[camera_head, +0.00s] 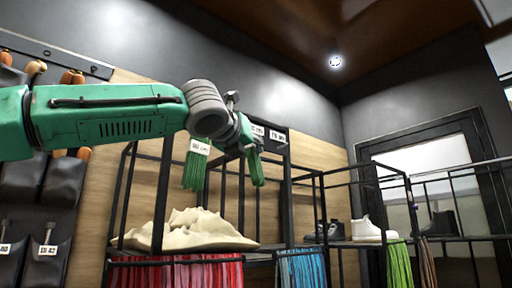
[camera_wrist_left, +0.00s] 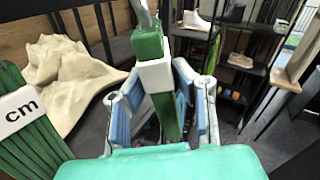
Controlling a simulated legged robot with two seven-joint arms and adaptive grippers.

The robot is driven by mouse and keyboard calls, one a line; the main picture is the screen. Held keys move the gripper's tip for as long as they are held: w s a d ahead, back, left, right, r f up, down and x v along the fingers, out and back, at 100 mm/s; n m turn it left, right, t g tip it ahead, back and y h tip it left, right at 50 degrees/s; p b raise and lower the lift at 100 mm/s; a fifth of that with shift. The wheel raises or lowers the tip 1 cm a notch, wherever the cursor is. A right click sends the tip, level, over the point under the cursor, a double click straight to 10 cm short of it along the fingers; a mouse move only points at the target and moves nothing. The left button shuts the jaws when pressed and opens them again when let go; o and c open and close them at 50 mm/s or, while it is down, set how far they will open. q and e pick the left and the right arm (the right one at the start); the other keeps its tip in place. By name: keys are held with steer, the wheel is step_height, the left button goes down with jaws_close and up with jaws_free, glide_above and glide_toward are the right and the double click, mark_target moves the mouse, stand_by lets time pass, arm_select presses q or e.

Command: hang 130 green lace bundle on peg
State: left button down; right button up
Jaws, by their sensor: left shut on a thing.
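My left gripper (camera_head: 247,147) comes in from the left, in front of the rack. In the left wrist view its blue-padded fingers (camera_wrist_left: 160,112) are shut on a green lace bundle (camera_wrist_left: 168,118) with a white band. A grey hook-like piece shows at the bundle's top; I cannot tell whether it is on a peg. In the head view this bundle (camera_head: 257,170) hangs below the gripper. Another green bundle (camera_head: 194,172) with a white tag hangs to its left, and shows large in the left wrist view (camera_wrist_left: 38,140). My right gripper is not in view.
A black wire rack (camera_head: 163,190) holds a crumpled cream cloth (camera_head: 185,230), with red (camera_head: 180,275) and blue laces (camera_head: 300,268) below. White labels (camera_head: 279,136) sit on the dark panel behind the gripper. Shoes (camera_head: 368,230) stand on shelves at right.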

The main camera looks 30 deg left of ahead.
arm_select(q)
steer(key=w+a+f+p, duration=0.1)
steer(key=w+a, duration=0.1)
steer(key=a, duration=0.4)
steer(key=shift+w+f, duration=0.25)
stand_by(0.6)
steer(key=shift+f, duration=0.1)
stand_by(0.4)
steer(key=c, duration=1.4)
jaws_free()
steer(key=shift+o, duration=0.7)
steer(key=shift+w, duration=0.2)
steer(key=shift+s, duration=0.1)
steer(key=s, duration=0.7)
steer(key=shift+s+d, duration=0.3)
steer(key=shift+d, duration=0.1)
